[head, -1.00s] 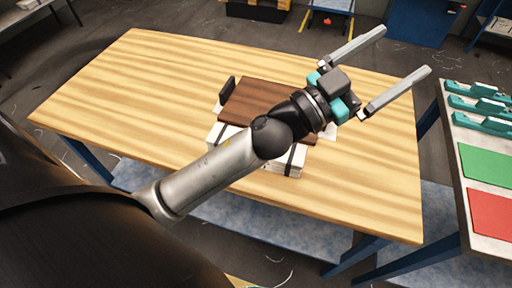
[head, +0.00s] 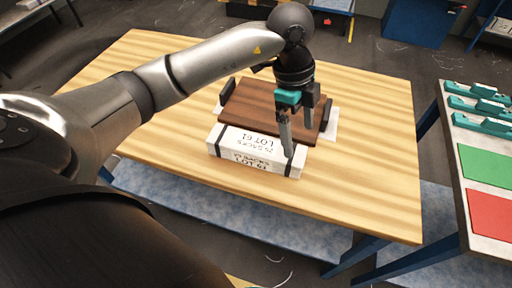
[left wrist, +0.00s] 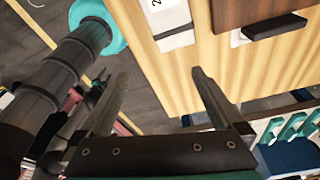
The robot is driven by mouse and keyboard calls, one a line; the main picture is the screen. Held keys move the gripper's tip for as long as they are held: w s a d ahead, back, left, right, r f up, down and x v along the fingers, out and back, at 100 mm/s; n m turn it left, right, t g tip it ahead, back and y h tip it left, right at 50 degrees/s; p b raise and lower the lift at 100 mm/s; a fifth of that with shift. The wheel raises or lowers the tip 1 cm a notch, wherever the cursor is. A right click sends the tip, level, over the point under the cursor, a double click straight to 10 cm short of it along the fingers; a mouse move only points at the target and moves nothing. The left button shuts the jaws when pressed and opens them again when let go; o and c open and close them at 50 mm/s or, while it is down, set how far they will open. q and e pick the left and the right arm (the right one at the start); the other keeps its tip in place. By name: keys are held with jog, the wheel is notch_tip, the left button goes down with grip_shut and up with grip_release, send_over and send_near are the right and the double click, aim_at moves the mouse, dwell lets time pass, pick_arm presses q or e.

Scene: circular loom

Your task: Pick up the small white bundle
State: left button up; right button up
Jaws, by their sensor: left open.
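The small white bundle (head: 228,145) lies on the wooden table, with black straps around its ends and dark lettering on its top and front. In the left wrist view one end of the bundle (left wrist: 172,22) shows at the top, ahead of my fingers. My left gripper (head: 298,141) is open and empty, pointing down. In the head view its fingers overlap the bundle's right end. In the left wrist view both fingertips (left wrist: 158,74) are apart from the bundle, and it is not between them. My right gripper is not in view.
A brown board (head: 255,100) with dark end blocks lies directly behind the bundle, with white material showing under its edges. The wooden table (head: 360,190) is clear at left and right. A side table at right holds teal racks (head: 480,106), a green panel (head: 488,165) and a red panel (head: 492,213).

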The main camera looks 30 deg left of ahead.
aim_at(257, 143)
pick_arm(q)
jog(key=a+r+n+y, duration=0.1)
jog(key=a+n+y, duration=0.25)
jog(key=a, duration=0.45)
jog(key=shift+m+y, duration=0.25)
jog(key=f, duration=0.2)
jog(key=a+f+b, duration=0.1)
jog(key=f, duration=0.5)
jog(key=shift+w+a+f+b, duration=0.15)
jog(key=shift+w+f+b, duration=0.1)
jog(key=shift+b, duration=0.05)
jog(key=shift+s+a+f+b, duration=0.15)
jog(key=shift+a+f, duration=0.15)
jog(key=shift+f, duration=1.2)
jog(key=shift+w+a+f+b, duration=0.15)
jog(key=shift+a+f, duration=0.1)
jog(key=shift+f, duration=1.2)
jog(key=shift+s, duration=0.1)
jog(key=shift+c, duration=0.2)
jog(key=shift+r, duration=0.1)
grip_shut()
